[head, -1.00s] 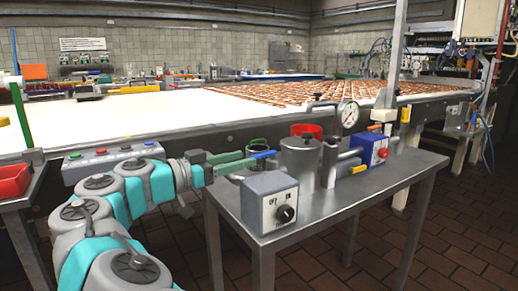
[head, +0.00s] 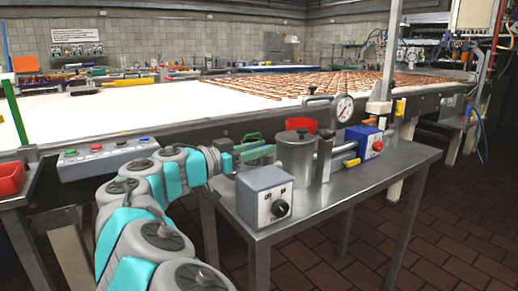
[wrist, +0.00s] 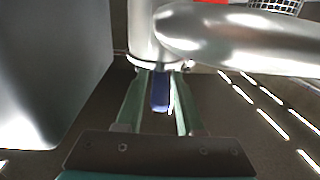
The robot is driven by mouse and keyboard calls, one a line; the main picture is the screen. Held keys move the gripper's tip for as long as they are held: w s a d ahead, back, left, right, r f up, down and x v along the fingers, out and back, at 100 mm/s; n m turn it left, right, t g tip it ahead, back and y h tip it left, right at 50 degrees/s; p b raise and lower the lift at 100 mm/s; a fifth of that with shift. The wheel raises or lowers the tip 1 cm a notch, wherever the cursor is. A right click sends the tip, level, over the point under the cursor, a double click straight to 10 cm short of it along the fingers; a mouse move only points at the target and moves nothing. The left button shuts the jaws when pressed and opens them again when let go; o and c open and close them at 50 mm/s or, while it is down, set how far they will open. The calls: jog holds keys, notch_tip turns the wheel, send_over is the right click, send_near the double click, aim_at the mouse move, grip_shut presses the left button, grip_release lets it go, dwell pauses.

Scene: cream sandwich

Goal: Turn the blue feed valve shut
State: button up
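The blue valve handle (wrist: 160,92) shows in the wrist view as a short dark blue bar, below a shiny steel pipe (wrist: 143,35). My gripper (wrist: 160,78) has one green finger on each side of it, with narrow gaps visible, so the fingers look open around it rather than clamped. In the head view my gripper (head: 270,152) reaches across the back left of the small steel table, beside the steel pot (head: 296,158). The blue handle is hidden there behind the fingers.
A grey box with a black knob (head: 266,196) stands just in front of my gripper. A pressure gauge (head: 344,108), a yellow handle (head: 352,162) and a blue box with a red knob (head: 365,140) are to the right. The conveyor (head: 130,110) runs behind.

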grip_shut()
jog(key=shift+f+b, duration=0.1)
jog(key=shift+b, duration=0.2)
jog(key=shift+f+t+b, duration=0.1)
jog(key=shift+t+b, duration=0.2)
jog(key=shift+b, duration=0.15)
jog(key=n+t+y+b, duration=0.1)
jog(key=b, duration=0.2)
jog(key=shift+s+d+f, duration=0.1)
jog(key=shift+s+d, duration=0.05)
jog(key=shift+d, duration=0.05)
jog(key=n+t+y+b, duration=0.1)
jog(key=y+b, duration=0.1)
jog(key=b, duration=0.1)
jog(key=shift+d+n+t, duration=0.1)
jog(key=shift+n+t, duration=0.2)
jog(key=shift+n, duration=0.1)
jog(key=shift+b, duration=0.3)
jog(key=shift+s+r+y, duration=0.1)
jog(key=shift+r+y, duration=0.15)
jog(key=shift+y, duration=0.05)
